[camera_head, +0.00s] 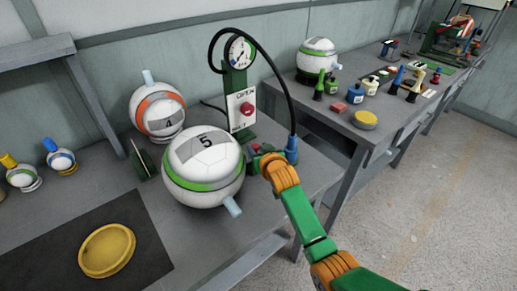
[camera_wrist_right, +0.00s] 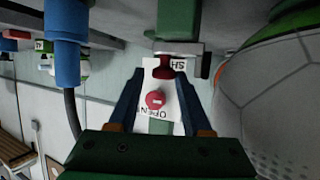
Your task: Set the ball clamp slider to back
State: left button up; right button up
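My right gripper (camera_head: 262,154) is low beside the ball marked 5 (camera_head: 205,160), at the foot of the gauge stand. In the right wrist view its two dark blue fingers (camera_wrist_right: 160,76) are spread apart with nothing gripped between them. A red-handled part (camera_wrist_right: 178,47), which looks like the clamp slider, lies just beyond the fingertips, near the right one; contact cannot be told. A white panel with a red knob (camera_wrist_right: 155,99) and the word OPEN shows between the fingers. In the head view the slider is largely hidden by my gripper. My left gripper is not in view.
The gauge (camera_head: 239,51) stands behind, with a black hose running to a blue fitting (camera_head: 291,150) close to my right wrist. A ball marked 4 (camera_head: 160,113) sits behind the ball marked 5. A yellow dish (camera_head: 107,250) lies on a dark mat at front left.

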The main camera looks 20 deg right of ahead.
jog(key=shift+s+r, duration=0.25)
jog(key=shift+s, duration=0.25)
jog(key=p+v, duration=0.1)
jog(key=v, duration=0.5)
